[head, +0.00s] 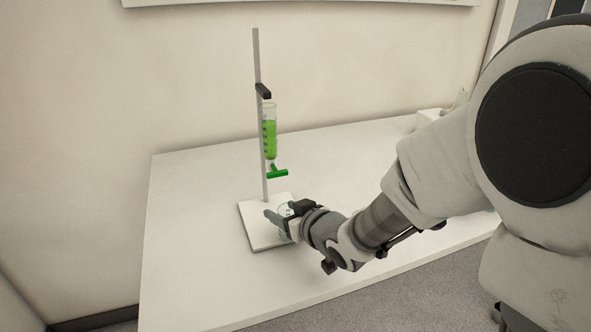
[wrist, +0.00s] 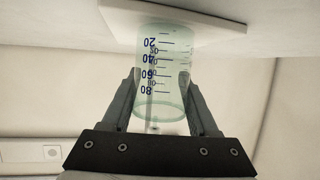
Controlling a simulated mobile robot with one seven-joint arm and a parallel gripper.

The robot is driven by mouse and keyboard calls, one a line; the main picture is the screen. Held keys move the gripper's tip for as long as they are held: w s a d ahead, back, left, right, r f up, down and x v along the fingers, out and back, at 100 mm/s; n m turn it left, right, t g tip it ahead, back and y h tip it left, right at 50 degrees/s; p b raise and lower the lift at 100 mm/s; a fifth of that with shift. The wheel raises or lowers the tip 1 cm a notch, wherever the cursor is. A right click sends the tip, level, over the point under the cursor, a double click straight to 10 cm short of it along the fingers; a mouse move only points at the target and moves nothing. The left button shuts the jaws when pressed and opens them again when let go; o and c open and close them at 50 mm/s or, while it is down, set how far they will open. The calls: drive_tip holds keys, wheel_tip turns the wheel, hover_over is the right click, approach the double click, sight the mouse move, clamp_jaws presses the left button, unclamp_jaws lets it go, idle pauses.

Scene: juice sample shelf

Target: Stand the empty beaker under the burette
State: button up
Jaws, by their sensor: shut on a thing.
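The beaker (head: 284,211) is clear, pale green-tinted glass with printed volume marks. My gripper (head: 279,218) is shut on it over the right part of the white stand base (head: 257,236). The burette (head: 270,140) holds green liquid and is clamped to the upright rod, with a green tap (head: 277,173) above the base. In the wrist view, the beaker (wrist: 161,62) sits between both fingers and looks empty. Its far end is close to the base plate (wrist: 175,15). I cannot tell whether it touches. My fingers hide part of the beaker in the head view.
The white table (head: 190,270) is clear to the left and in front of the stand. A small white box (head: 428,117) stands at the back right, partly behind my arm. The wall (head: 180,70) is close behind the table.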

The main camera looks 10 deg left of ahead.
drive_tip(key=w+a, duration=0.5)
drive_tip(key=shift+w+a, duration=0.1)
drive_tip(key=shift+w, duration=0.25)
drive_tip(key=shift+f, duration=0.3)
drive_tip(key=shift+f+b, duration=0.1)
drive_tip(key=shift+b, duration=0.25)
drive_tip(key=shift+f, duration=0.15)
drive_tip(key=o, duration=1.3)
drive_tip(key=shift+o, duration=0.2)
drive_tip(key=shift+r, duration=0.2)
